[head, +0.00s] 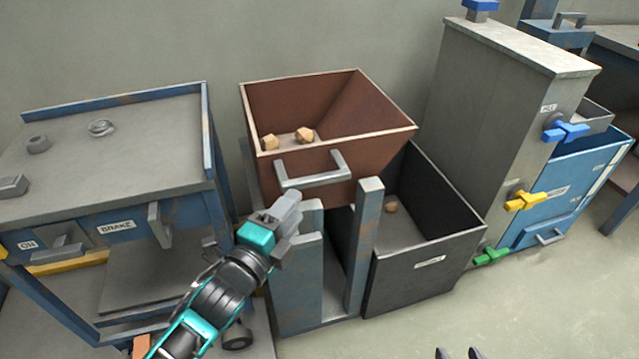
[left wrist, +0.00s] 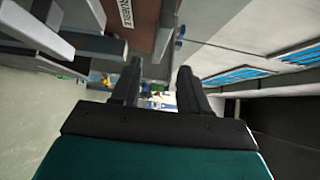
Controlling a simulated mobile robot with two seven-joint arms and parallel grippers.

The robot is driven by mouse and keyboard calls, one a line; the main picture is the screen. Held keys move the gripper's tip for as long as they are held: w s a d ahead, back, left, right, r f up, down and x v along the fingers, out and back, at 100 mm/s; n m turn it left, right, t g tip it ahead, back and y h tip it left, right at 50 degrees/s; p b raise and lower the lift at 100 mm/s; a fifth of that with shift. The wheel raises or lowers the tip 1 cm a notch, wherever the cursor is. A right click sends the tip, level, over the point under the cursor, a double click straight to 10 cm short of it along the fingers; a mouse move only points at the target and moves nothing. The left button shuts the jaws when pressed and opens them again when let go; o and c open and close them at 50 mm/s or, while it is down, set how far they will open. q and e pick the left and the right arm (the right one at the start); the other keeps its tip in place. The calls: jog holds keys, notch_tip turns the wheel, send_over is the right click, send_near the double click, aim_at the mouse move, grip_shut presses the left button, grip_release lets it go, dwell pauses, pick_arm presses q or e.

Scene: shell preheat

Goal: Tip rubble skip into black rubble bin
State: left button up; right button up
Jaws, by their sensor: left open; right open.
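The rubble skip (head: 347,162) is a red-brown hopper on a grey-blue stand, sitting upright, with a grey bar handle (head: 315,171) on its front. Two tan rubble pieces (head: 304,134) lie inside it. The black rubble bin (head: 425,280) stands on the floor right of the stand, with one brown piece (head: 391,207) inside. My left gripper (head: 291,210) is open and empty, below and in front of the handle, apart from it. In the left wrist view its fingers (left wrist: 158,88) are spread, with the skip's labelled brown side (left wrist: 143,30) above. My right gripper (head: 459,353) is open at the bottom edge.
A grey bench (head: 130,150) with a label reading BRAKE stands at left. The stand's posts (head: 364,245) rise beside my left gripper. A tall grey cabinet (head: 495,110) with blue, yellow and green valves stands right. The floor at lower right is clear.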

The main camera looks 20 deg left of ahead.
aim_at(313, 184)
pick_arm(q)
jog(key=w, duration=0.3)
jog(key=w+d+b, duration=0.1)
jog(key=w, duration=0.2)
jog(key=w+d+b, duration=0.1)
jog(key=w, duration=0.2)
jog(key=shift+w, duration=0.3)
grip_shut()
